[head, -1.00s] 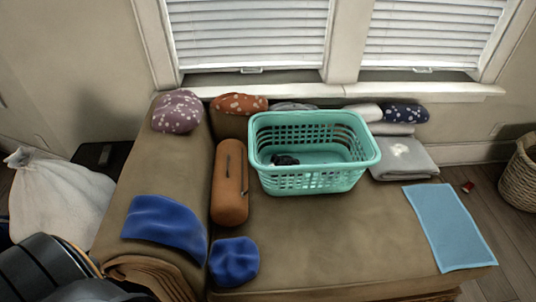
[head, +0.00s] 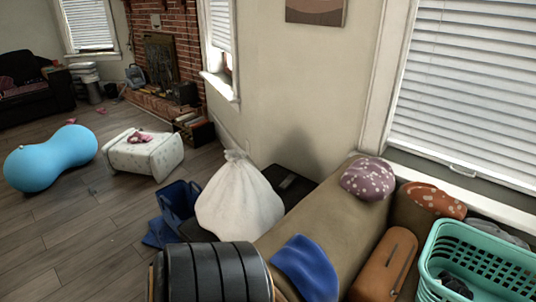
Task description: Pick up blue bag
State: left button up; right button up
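A dark blue bag (head: 179,201) stands on the wood floor left of a full white sack (head: 239,200). Its top looks open, and part of it spreads flat on the floor in front. The white sack stands close beside it and may hide part of its right side. Neither of my grippers shows in the head view.
A black ribbed rounded object (head: 211,272) stands in front of the sack. The brown sofa (head: 322,222) is at right, with a blue cloth (head: 305,267), an orange case (head: 386,266) and a teal basket (head: 478,262). A white box (head: 144,155) and blue peanut ball (head: 50,158) lie farther left. Floor at lower left is clear.

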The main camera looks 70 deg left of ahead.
aim_at(179, 196)
jog(key=u, duration=3.05)
jog(key=i+j+z, duration=0.1)
jog(key=i+j, duration=0.6)
jog(key=i+j+z, duration=0.1)
jog(key=i+j, duration=0.65)
jog(key=i+j+z, duration=0.1)
jog(key=i+j, duration=0.75)
jog(key=i+j+z, duration=0.1)
jog(key=i+j, duration=0.6)
jog(key=j, duration=0.2)
